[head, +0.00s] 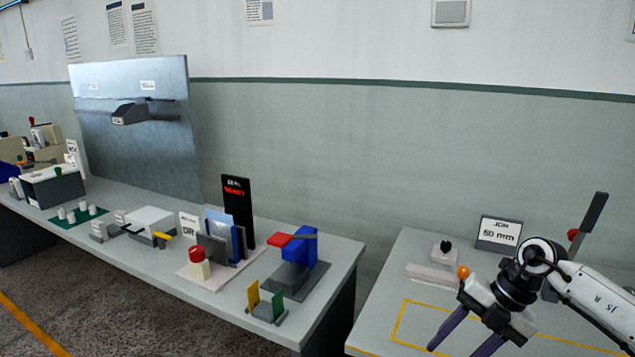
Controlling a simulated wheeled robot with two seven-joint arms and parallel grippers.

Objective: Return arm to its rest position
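My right arm comes in from the right over the right-hand table (385,315). My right gripper (454,350) points down and to the left, with its two dark purple fingers spread apart. Nothing shows between the fingers, though one fingertip is at or past the bottom edge of the view. The gripper is in front of a yellow taped outline on the table. My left arm and gripper are not in view.
Behind my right gripper are a sign reading 50 mm (499,233), a small block with a black knob (445,252) and an upright dark lever (592,217). The left table (335,262) holds a blue device (299,245) and several fixtures. A gap separates the tables.

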